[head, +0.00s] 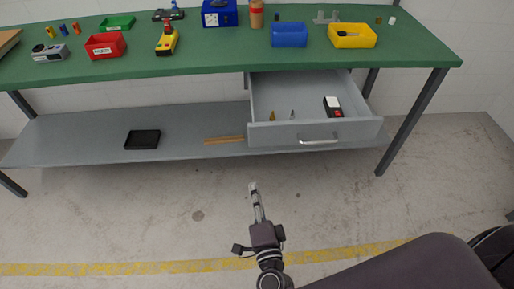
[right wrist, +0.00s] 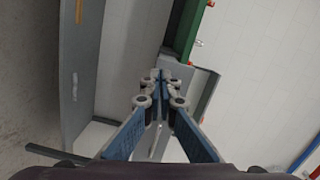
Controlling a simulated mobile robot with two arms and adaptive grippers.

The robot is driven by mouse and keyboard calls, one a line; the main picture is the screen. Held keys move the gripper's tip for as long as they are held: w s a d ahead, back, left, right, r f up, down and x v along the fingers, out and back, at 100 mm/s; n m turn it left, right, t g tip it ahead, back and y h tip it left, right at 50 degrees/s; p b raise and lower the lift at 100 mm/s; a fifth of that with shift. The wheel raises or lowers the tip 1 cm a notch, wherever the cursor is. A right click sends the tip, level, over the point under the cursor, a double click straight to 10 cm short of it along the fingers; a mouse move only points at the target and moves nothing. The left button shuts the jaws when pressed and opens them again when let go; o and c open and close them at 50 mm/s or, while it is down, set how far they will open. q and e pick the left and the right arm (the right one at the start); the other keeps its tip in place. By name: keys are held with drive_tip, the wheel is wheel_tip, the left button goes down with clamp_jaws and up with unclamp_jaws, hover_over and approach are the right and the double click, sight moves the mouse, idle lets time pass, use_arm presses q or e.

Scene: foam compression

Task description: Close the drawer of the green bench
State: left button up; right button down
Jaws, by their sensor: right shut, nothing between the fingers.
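The green bench (head: 215,64) stands across the top of the head view, and its edge shows in the right wrist view (right wrist: 188,28). Its grey drawer (head: 272,133) hangs under the right half of the top and is pulled open. A silver bar handle (head: 319,139) is on the drawer front. Inside lie a black and red device (head: 333,107) and small items. My right gripper (head: 253,187) is shut and empty, below and left of the handle in the head view, apart from the drawer. Its closed fingers show in the right wrist view (right wrist: 159,75). My left gripper is not in view.
The grey lower shelf (head: 75,140) holds a black tray (head: 142,139) and a wooden strip (head: 224,139). A dark bench leg (head: 412,122) stands right of the drawer. Bins and tools, including a yellow drill (head: 167,40), sit on the top. The floor before the bench is clear.

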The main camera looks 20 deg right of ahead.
wheel_tip(320, 180, up, 3)
drive_tip(key=d+m+h, duration=0.2)
drive_tip(key=m, duration=0.1)
drive_tip(key=p, duration=0.1)
approach(256, 137)
drive_tip(key=x, duration=0.5)
drive_tip(key=shift+w+d, duration=0.1)
drive_tip(key=shift+w, duration=0.2)
drive_tip(key=shift+w+d+f+m, duration=0.1)
drive_tip(key=shift+w+d+m, duration=0.15)
drive_tip(key=shift+w, duration=0.5)
